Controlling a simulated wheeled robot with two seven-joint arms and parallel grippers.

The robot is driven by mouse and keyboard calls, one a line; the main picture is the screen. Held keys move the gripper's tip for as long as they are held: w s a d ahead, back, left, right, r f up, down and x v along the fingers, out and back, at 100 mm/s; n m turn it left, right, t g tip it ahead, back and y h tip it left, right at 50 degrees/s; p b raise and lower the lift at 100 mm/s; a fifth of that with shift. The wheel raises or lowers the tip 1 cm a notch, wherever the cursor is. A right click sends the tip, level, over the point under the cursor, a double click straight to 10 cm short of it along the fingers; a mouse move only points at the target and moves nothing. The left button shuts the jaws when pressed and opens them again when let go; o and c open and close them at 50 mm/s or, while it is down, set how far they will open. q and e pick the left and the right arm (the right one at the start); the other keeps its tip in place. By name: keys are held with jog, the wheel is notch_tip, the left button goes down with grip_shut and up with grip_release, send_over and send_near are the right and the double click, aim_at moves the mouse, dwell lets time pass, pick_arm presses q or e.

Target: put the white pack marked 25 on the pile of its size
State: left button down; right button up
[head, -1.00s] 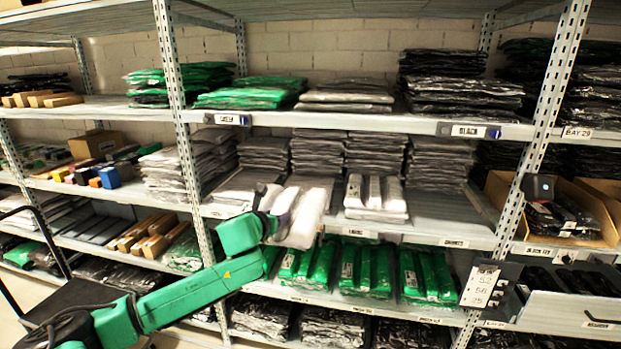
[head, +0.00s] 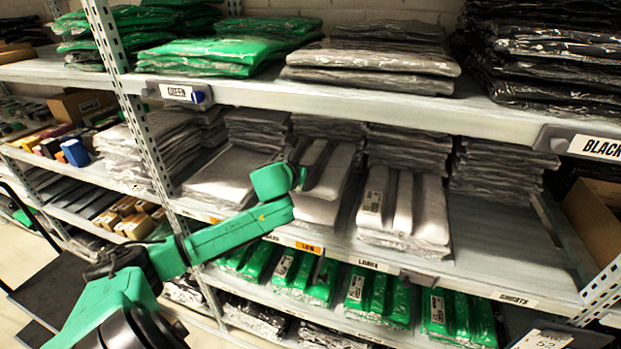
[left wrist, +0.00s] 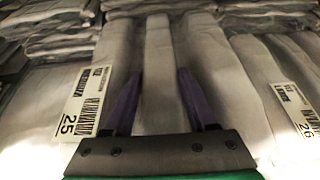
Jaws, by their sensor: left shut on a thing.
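The white pack marked 25 (head: 316,208) is at the middle shelf, between a flat pale pile on its left and a pile of white packs on its right. My left gripper (head: 300,178) is shut on it. In the left wrist view, the pack (left wrist: 158,80) has a raised fold between the two purple fingers (left wrist: 160,105), and a label reading 25 (left wrist: 68,124) lies left of them. The pile of white packs (head: 402,215) on the right has a label reading 26 in the left wrist view (left wrist: 296,103). I cannot tell whether the held pack touches what is beneath. My right gripper is out of view.
Grey stacks (head: 405,150) stand behind. A flat pale pile (head: 225,178) lies to the left, by the upright post (head: 135,105). The shelf above (head: 370,100) limits the height. Green packs (head: 375,298) fill the shelf below. Bare shelf (head: 500,240) shows at the right.

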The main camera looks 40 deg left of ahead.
pick_arm(q)
jog(key=shift+s+d+f, duration=0.1)
jog(key=shift+s+f, duration=0.2)
jog(key=shift+f, duration=0.35)
jog(key=shift+s+d+f, duration=0.1)
jog(key=shift+s+f, duration=0.2)
jog(key=shift+f, duration=0.3)
jog(key=f, duration=0.3)
jog(key=shift+w+a+f, duration=0.15)
jog(key=shift+w+f, duration=0.05)
jog(key=shift+w, duration=0.15)
jog(key=shift+w+f, duration=0.15)
jog(key=shift+c, duration=1.9)
grip_release()
jog(key=shift+o, duration=0.9)
jog(key=shift+s, duration=0.2)
jog(key=v, duration=1.2)
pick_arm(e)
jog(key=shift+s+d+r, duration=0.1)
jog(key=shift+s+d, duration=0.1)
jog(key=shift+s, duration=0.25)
